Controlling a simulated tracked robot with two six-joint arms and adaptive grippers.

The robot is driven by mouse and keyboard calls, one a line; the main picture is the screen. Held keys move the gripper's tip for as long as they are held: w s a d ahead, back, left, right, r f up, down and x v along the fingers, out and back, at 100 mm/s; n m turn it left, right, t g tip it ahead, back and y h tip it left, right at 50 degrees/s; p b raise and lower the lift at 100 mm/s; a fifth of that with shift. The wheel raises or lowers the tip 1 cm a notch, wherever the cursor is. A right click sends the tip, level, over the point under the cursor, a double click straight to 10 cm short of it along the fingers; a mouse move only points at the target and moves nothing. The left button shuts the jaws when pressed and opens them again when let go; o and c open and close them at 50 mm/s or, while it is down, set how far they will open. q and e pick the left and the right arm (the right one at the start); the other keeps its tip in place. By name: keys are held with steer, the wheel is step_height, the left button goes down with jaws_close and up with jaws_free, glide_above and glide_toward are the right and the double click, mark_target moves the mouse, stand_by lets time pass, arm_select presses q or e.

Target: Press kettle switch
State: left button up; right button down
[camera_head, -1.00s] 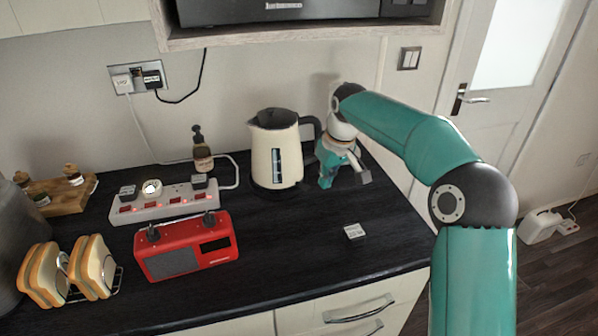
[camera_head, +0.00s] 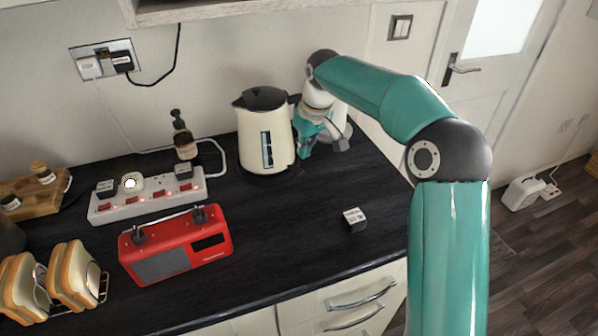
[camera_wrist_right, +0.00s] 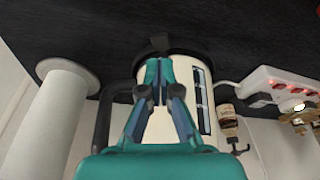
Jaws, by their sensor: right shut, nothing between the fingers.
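The cream kettle (camera_head: 262,140) with a black lid and a water window stands on the counter near the back wall. It also shows in the right wrist view (camera_wrist_right: 155,128), upside down, behind my fingers. A small dark tab, apparently the kettle switch (camera_wrist_right: 160,43), sticks out at the kettle's base. My right gripper (camera_head: 304,152) is close to the right side of the kettle, by the handle. In the wrist view the right gripper (camera_wrist_right: 159,65) is shut and empty, its tips just short of the tab. I cannot tell whether they touch the kettle. My left gripper is not in view.
A white power strip (camera_head: 150,200), a brown bottle (camera_head: 185,145) and a red radio (camera_head: 175,248) are left of the kettle. A toast rack (camera_head: 102,284) is at front left. A small white block (camera_head: 355,219) lies on the otherwise clear right counter. A white cylinder (camera_wrist_right: 48,125) stands beside the kettle.

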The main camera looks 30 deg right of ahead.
mark_target(300, 172)
steer(key=shift+b+x, duration=1.9)
steer(key=shift+x, duration=1.15)
steer(key=shift+f, duration=0.1)
steer(key=shift+f+b, duration=0.55)
steer(key=shift+f, duration=0.15)
steer(key=shift+s, duration=0.1)
steer(key=s, duration=0.1)
steer(key=s+b, duration=0.1)
steer(key=shift+s+d+r, duration=0.1)
steer(key=shift+s+r, duration=0.2)
steer(key=shift+r, duration=0.1)
steer(key=shift+s+r, duration=0.15)
steer(key=shift+s, duration=0.05)
steer(key=shift+r, duration=0.1)
